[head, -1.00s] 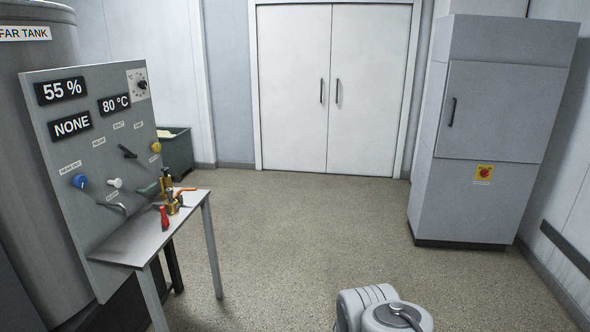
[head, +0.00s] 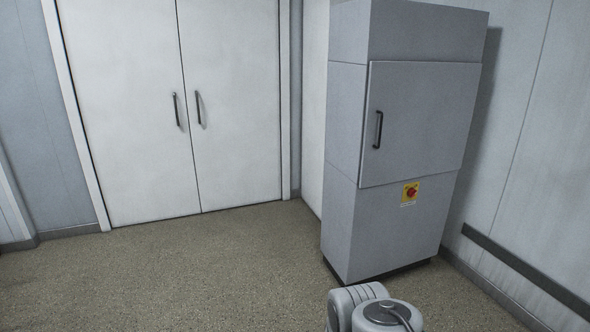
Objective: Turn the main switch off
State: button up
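The main switch is likely the red rotary knob (head: 411,192) on a yellow plate, on the front of a tall grey cabinet (head: 390,235), below its door. A small white label sits under the knob, too small to read. The knob's exact setting is hard to tell at this size. Part of my own arm shows at the bottom of the head view, in front of the cabinet and apart from it. My gripper is not in view.
The cabinet door (head: 425,110) is shut and has a dark vertical handle. White double doors (head: 130,110) at the back left are shut. The speckled floor (head: 190,270) in front is clear. A dark rail (head: 520,265) runs along the right wall.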

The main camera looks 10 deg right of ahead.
aim_at(412, 193)
jog(key=z, duration=0.6)
jog(key=i, duration=1.15)
jog(key=z, duration=1.75)
jog(key=i, duration=2.2)
jog(key=u, duration=3.2)
